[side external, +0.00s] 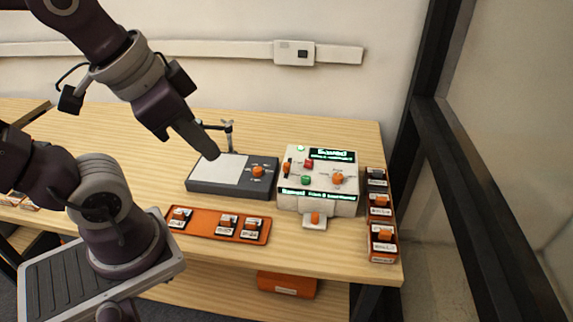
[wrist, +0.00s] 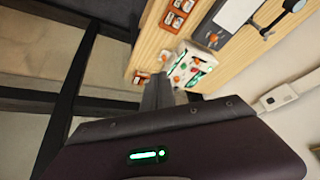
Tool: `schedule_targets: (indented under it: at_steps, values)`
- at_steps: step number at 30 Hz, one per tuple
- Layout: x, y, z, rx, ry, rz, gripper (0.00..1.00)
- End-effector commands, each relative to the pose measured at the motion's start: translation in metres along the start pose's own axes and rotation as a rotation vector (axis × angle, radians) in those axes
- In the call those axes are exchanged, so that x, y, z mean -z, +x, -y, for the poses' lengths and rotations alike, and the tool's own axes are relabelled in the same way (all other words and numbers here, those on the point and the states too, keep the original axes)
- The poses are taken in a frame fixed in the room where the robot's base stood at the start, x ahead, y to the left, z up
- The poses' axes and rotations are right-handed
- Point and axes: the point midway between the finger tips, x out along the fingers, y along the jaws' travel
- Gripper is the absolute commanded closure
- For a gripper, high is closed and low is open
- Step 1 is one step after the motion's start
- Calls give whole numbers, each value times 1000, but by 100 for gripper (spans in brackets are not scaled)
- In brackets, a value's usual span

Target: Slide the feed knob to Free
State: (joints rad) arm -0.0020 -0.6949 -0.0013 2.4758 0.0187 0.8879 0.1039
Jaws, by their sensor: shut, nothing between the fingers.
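A white control machine (side external: 318,182) with green-lit displays stands at the right of the table. It carries an orange knob (side external: 286,168) on the left of its top, another orange knob (side external: 338,178) on the right, and red and green buttons. The labels are too small to read, so I cannot tell which knob is the feed knob. My gripper (side external: 212,153) is shut and empty, in the air above the grey flat device, left of the machine and apart from it. The machine also shows in the wrist view (wrist: 197,74), beyond my gripper (wrist: 158,90).
A grey flat device (side external: 225,190) with an orange knob and a small clamp stand is left of the machine. An orange tray (side external: 205,233) with small labelled boxes lies in front. More labelled boxes (side external: 381,232) line the right edge. The wall is behind.

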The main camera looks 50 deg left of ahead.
Motion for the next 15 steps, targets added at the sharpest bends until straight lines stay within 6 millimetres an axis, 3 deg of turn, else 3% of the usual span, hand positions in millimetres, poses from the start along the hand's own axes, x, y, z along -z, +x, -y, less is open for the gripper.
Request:
schedule_targets:
  at_steps: [5, 9, 15]
  values:
    - [47, 39, 23, 19, 611, 137, 100]
    - [81, 93, 41, -43, 1218, 256, 100]
    - [102, 167, 56, -199, 1862, 345, 100]
